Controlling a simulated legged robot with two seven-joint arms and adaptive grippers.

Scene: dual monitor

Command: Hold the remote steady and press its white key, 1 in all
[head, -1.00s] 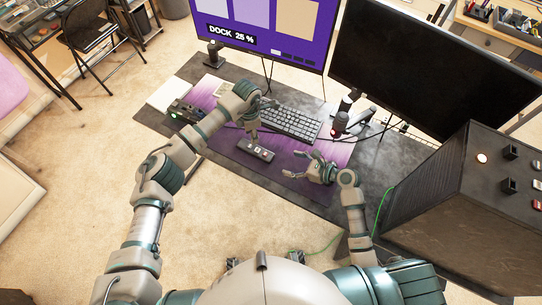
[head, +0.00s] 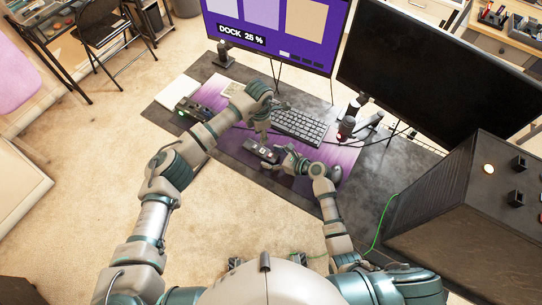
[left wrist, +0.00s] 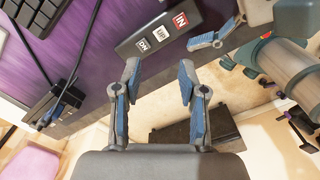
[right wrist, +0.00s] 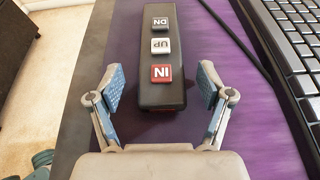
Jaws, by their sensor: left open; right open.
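The dark remote (head: 258,150) lies on the purple desk mat. In the right wrist view the remote (right wrist: 148,20) shows a red IN key (right wrist: 162,72), a white UP key (right wrist: 160,46) and a dark DN key (right wrist: 160,24). My right gripper (right wrist: 160,80) is open, its fingers on either side of the remote's IN end, with gaps visible. My left gripper (head: 263,137) is open above the remote; in the left wrist view its fingers (left wrist: 158,68) point toward the remote, with the white key (left wrist: 161,33) ahead of them. Both grippers are empty.
A keyboard (head: 300,127) lies just behind the remote. A purple-lit monitor (head: 278,45) reads DOCK 25 %; a dark monitor (head: 425,75) stands right of it. A big dark box (head: 440,205) with buttons stands at the right. A cable crosses the mat near the remote.

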